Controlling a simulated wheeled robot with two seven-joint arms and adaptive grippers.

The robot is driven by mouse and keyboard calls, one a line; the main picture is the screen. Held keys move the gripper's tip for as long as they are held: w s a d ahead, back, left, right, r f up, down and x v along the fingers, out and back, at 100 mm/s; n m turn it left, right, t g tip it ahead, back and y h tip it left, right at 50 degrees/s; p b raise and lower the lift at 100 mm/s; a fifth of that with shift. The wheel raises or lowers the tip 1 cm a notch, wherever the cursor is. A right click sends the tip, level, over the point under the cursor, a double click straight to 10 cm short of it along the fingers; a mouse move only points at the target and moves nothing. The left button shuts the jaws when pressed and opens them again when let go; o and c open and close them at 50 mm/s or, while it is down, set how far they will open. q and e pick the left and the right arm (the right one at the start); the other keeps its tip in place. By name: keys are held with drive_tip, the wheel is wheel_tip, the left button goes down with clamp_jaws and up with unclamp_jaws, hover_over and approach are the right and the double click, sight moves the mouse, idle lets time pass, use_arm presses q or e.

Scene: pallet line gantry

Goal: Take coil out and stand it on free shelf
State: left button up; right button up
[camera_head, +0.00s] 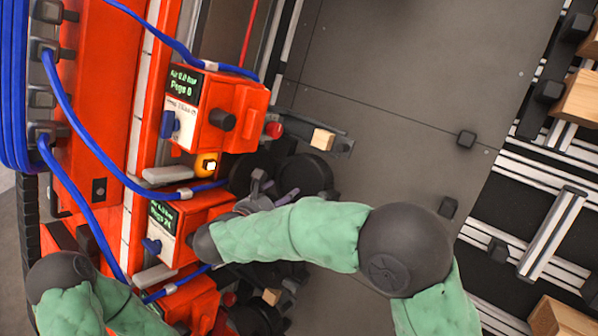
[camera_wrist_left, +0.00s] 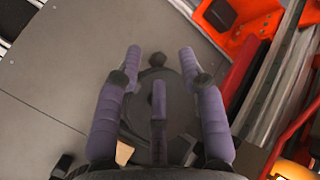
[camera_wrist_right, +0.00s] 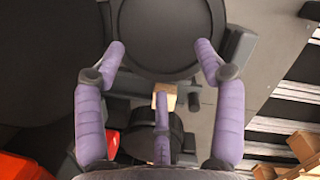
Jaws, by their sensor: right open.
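No bare coil can be told apart; round black drums sit beside the orange units, and I cannot tell what they hold. One drum (camera_head: 306,174) is beside the upper unit (camera_head: 222,108), whose screen reads Pegs 0. My right gripper (camera_head: 268,188) is over the drums, partly hidden by its own wrist. In the right wrist view my right gripper (camera_wrist_right: 160,48) is open, with a round black drum (camera_wrist_right: 166,22) beyond its fingertips. In the left wrist view my left gripper (camera_wrist_left: 162,55) has its fingers apart, with a dark round part (camera_wrist_left: 140,105) behind them and nothing visibly gripped.
A second orange unit (camera_head: 190,222) stands below the first. Blue hoses (camera_head: 110,175) loop across the left side. A wooden block (camera_head: 322,139) sits beside the upper unit. The grey plate (camera_head: 400,75) is mostly clear; metal rails (camera_head: 550,230) and timber (camera_head: 578,97) lie right.

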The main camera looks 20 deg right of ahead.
sight(300, 184)
drive_tip(key=x, duration=0.4)
drive_tip(key=shift+d+f, duration=0.1)
drive_tip(key=shift+d, duration=0.15)
drive_tip(key=shift+x, duration=2.8)
drive_tip(key=shift+s, duration=0.1)
drive_tip(key=c, duration=1.1)
drive_tip(key=shift+c, duration=0.2)
